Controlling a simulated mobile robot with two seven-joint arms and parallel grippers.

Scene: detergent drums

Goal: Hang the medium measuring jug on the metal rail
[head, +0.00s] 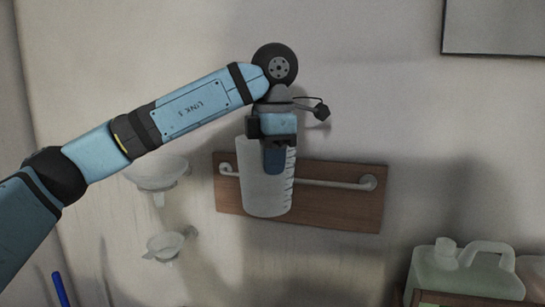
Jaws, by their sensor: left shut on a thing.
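My left gripper (274,150) comes in from the left and points down. The rail is a pale bar on a brown wooden board (345,213) on the wall, with curled ends. Whether the jug touches the rail cannot be told, and the jug's handle is not clearly seen. My right gripper is not in view.
Two translucent funnels, a larger one (157,173) and a smaller one (166,242), hang on the wall at left. A pale green jerrycan (466,274) stands at lower right. A blue stick (60,289) shows at lower left. The rail's right part is bare.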

